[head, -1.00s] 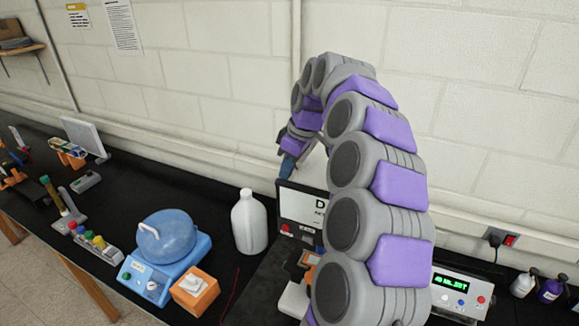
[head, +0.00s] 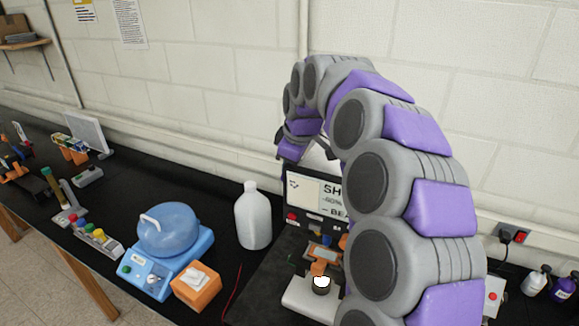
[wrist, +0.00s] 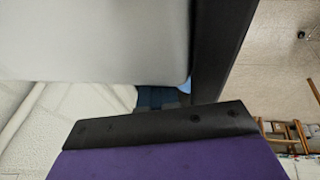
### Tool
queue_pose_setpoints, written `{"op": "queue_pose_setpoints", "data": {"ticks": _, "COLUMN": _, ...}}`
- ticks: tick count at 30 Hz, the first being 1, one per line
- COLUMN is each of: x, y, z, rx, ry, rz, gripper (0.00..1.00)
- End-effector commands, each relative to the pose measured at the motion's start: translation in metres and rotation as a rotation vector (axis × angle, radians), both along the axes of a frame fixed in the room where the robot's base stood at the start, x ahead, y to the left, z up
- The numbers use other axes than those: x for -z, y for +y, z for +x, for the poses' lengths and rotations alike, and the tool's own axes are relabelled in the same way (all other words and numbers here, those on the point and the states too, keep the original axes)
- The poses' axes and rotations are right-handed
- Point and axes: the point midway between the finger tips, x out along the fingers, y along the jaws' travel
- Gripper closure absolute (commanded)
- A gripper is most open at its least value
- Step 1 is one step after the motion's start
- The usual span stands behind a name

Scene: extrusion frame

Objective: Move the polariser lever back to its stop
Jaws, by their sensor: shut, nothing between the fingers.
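A small orange-and-black instrument (head: 322,262) on a white base (head: 310,298) stands on the dark bench beside my arm in the head view. A white-topped round part (head: 321,282) shows at its front. I cannot pick out the polariser lever with certainty; my arm covers the instrument's right side. My gripper's dark blue fingers (wrist: 155,97) show partly in the wrist view, shut and empty, between a pale grey panel (wrist: 90,40) and a purple part with a black strip. In the head view, the arm's end is high, near the display; the fingertips are not clearly visible.
A black-framed display (head: 318,192) stands behind the instrument, close to my arm. Left of it are a white jug (head: 253,215), a blue-domed device (head: 168,230) and an orange box (head: 196,288). Small bottles (head: 563,286) stand far right. A little bench is clear beside the jug.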

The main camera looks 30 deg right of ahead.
Motion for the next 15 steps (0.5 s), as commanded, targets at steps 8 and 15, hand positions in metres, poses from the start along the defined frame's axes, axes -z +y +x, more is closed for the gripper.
{"op": "queue_pose_setpoints", "data": {"ticks": 8, "x": -0.002, "y": 0.000, "z": 0.000, "rx": 0.000, "ry": 0.000, "rz": 0.001, "gripper": 1.00}}
{"op": "queue_pose_setpoints", "data": {"ticks": 15, "x": -0.012, "y": 0.000, "z": 0.000, "rx": -0.001, "ry": -0.001, "rz": 0.000, "gripper": 1.00}}
